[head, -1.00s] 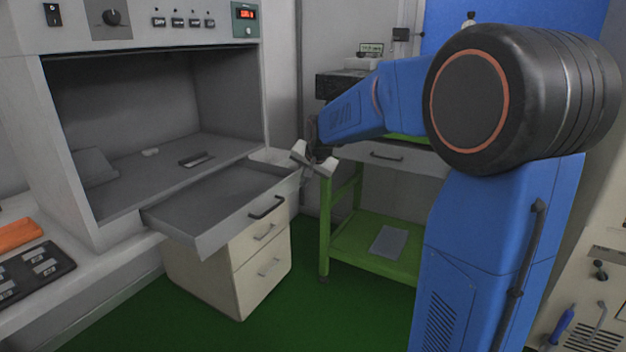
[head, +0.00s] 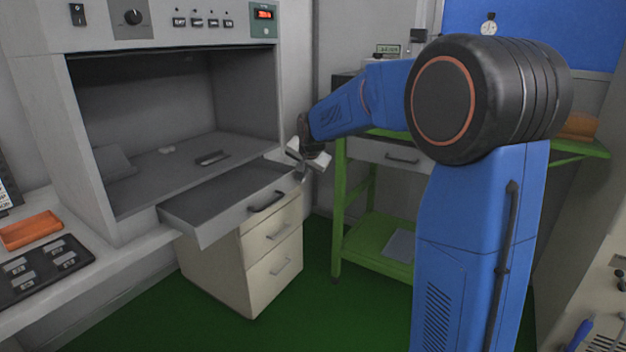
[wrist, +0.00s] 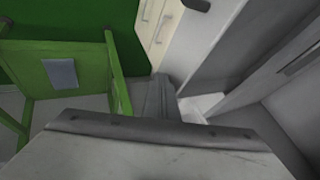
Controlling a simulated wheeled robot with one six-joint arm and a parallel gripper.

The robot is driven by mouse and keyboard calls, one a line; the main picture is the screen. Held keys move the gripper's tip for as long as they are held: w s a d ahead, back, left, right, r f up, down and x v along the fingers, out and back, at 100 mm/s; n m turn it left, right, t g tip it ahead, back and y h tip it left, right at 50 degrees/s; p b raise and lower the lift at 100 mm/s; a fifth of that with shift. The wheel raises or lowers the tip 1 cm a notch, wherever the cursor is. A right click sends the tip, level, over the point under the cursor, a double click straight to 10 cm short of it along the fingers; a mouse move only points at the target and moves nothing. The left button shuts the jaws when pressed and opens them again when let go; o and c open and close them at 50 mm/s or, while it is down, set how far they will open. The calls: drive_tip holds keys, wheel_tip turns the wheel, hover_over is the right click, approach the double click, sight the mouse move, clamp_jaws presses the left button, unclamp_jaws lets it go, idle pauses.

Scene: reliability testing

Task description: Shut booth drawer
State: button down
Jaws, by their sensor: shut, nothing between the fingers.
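The booth (head: 95,140) is a grey-white cabinet with an open front. Its grey drawer (head: 228,192) is pulled out below the opening, with a dark handle (head: 267,201) on its front. My gripper (head: 300,160) is at the right end of the drawer front, close to its corner; I cannot tell whether it touches. Its fingers are shut and empty. In the wrist view the gripper body fills the bottom, and what looks like the drawer (wrist: 225,60) runs up the right side.
An orange tray (head: 30,230) and a dark panel with keys (head: 45,268) lie at left. Green floor is clear in front.

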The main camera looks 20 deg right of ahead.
drive_tip(key=w+a, duration=0.3)
drive_tip(key=w, duration=0.2)
drive_tip(key=w+a, duration=0.7)
drive_tip(key=w, duration=0.2)
drive_tip(key=shift+w+a, duration=0.3)
drive_tip(key=shift+w+a+r, duration=0.1)
drive_tip(key=shift+w+a, duration=0.15)
drive_tip(key=shift+w, duration=0.1)
drive_tip(key=shift+r, duration=0.1)
